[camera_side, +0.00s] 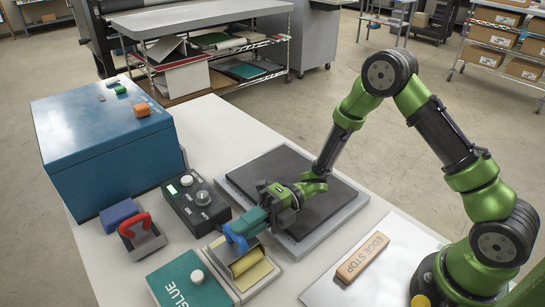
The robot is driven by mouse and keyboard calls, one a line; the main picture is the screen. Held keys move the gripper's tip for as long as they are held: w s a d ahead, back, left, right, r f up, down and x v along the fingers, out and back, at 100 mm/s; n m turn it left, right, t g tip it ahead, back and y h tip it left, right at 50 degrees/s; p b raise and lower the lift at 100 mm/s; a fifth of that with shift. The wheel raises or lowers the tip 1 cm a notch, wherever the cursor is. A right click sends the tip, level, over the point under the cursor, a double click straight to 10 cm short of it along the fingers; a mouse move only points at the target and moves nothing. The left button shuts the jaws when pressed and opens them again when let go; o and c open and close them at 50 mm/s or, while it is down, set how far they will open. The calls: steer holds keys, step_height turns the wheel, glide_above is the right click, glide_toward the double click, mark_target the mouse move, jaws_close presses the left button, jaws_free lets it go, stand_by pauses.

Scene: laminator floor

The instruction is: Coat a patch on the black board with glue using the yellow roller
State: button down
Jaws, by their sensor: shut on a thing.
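The black board (295,187) lies flat on a grey base in the middle of the white table. My gripper (242,232) is in front of the board, low over the glue tray, shut on the blue handle (234,238) of the yellow roller. The yellow roller (246,260) is at the grey-rimmed glue tray (273,277), where yellow shows. I cannot tell whether the roller touches the tray's bottom. A green lid or box marked GLUE (188,284), with a white knob, is beside the tray on the left. No yellow patch shows on the visible part of the board.
A dark control box with knobs (195,205) stands left of the board. Further left are a red-handled tool (137,234), a small blue block (119,215) and a large blue box (105,145). A wooden EDGE STOP bar (362,257) lies on a pale sheet at the right.

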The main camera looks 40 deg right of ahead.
stand_by(0.4)
step_height(320, 180, up, 7)
stand_by(0.8)
stand_by(0.3)
